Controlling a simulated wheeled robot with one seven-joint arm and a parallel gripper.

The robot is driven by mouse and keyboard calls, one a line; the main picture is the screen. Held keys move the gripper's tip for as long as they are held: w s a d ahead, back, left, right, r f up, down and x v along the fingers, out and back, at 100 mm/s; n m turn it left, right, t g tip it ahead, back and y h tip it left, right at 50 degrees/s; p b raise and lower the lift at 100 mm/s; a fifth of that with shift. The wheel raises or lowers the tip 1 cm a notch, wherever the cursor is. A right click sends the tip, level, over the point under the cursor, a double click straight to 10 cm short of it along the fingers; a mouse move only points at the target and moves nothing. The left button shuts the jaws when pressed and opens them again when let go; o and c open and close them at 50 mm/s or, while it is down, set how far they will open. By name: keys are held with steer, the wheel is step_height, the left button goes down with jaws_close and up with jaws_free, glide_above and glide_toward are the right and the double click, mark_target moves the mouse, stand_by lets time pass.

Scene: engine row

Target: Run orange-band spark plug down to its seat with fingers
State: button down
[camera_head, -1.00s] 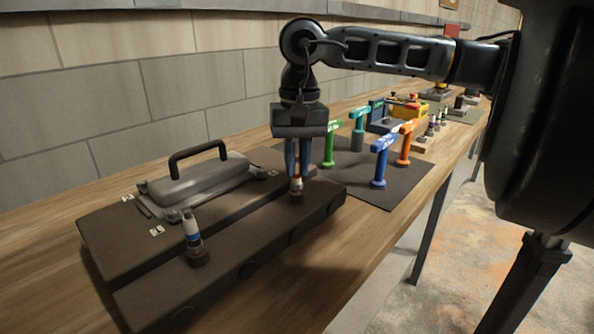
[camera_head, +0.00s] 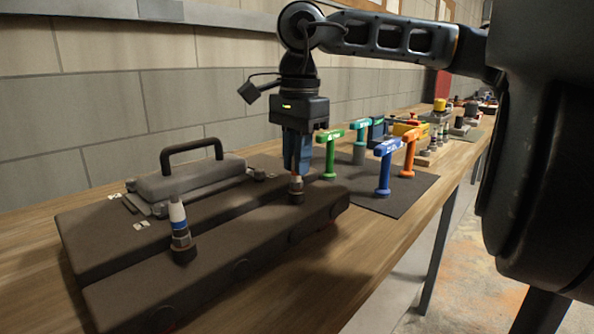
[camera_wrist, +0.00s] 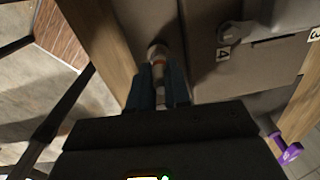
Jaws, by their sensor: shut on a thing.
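The orange-band spark plug (camera_head: 296,184) stands upright in a well at the right end of the dark engine block (camera_head: 240,225). Its white and orange body also shows in the wrist view (camera_wrist: 158,62). My gripper (camera_head: 297,172) is above the well, its blue fingers shut on the plug's upper part. The fingers hide the plug's top, and the well hides its lower end. In the wrist view the fingers flank the plug. A blue-band spark plug (camera_head: 179,222) stands upright in another well at the left.
A grey cover with a black handle (camera_head: 190,175) lies on the block's back half. Green, teal, blue (camera_head: 384,168) and orange T-handled tools stand on a dark mat (camera_head: 410,196) to the right. More parts sit farther along the wooden bench.

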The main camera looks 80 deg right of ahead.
steer(key=shift+f+m+b, duration=0.2)
steer(key=shift+m+b, duration=0.35)
steer(key=shift+m, duration=0.45)
steer(key=shift+r+m, duration=0.2)
steer(key=shift+m, duration=0.1)
steer(key=c, duration=1)
jaws_free()
